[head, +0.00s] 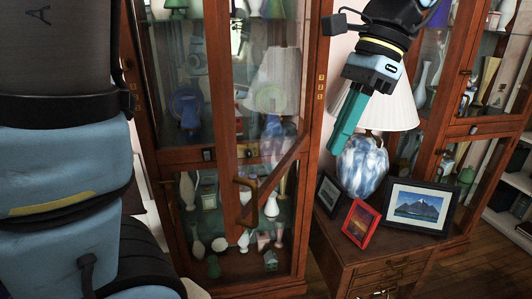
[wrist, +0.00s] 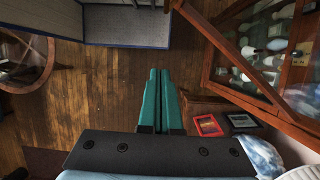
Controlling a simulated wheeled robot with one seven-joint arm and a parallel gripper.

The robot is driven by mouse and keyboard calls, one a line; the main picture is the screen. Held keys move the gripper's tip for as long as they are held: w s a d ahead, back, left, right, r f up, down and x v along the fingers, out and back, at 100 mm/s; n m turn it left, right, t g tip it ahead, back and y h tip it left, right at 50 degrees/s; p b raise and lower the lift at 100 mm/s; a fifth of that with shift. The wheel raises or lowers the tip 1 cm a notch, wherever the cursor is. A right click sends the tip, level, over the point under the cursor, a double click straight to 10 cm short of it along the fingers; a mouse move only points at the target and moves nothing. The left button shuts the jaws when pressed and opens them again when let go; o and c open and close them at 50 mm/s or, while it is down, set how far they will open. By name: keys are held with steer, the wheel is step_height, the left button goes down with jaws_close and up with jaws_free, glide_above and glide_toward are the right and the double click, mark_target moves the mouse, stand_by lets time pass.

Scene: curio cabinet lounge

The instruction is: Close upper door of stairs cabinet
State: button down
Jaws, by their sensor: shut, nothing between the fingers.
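A tall wooden cabinet (head: 171,158) with glass doors stands at the centre of the head view. Its upper door (head: 223,75) stands open, swung out toward me, its bottom rail slanting across the lower shelves. A bronze handle (head: 245,197) sits near the door's free edge. In the wrist view the wood-framed glass of a cabinet (wrist: 232,92) shows at the right. My gripper (head: 338,148) is shut and empty, pointing down to the right of the open door, in front of the lamp. Its teal fingers also show in the wrist view (wrist: 158,74), together and apart from the cabinet.
A lamp with a blue-white base (head: 362,168) and picture frames, one red (head: 361,222), one black (head: 418,207), stand on a wooden chest (head: 375,266) close to the gripper. Another glass cabinet (head: 467,128) stands at the right. Bare wooden floor (wrist: 95,85) lies below the gripper.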

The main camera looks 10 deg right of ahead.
steer(key=a+f+p, duration=0.3)
steer(key=a+f, duration=0.4)
steer(key=a, duration=0.3)
stand_by(0.3)
steer(key=shift+w+a, duration=0.2)
steer(key=shift+a, duration=0.05)
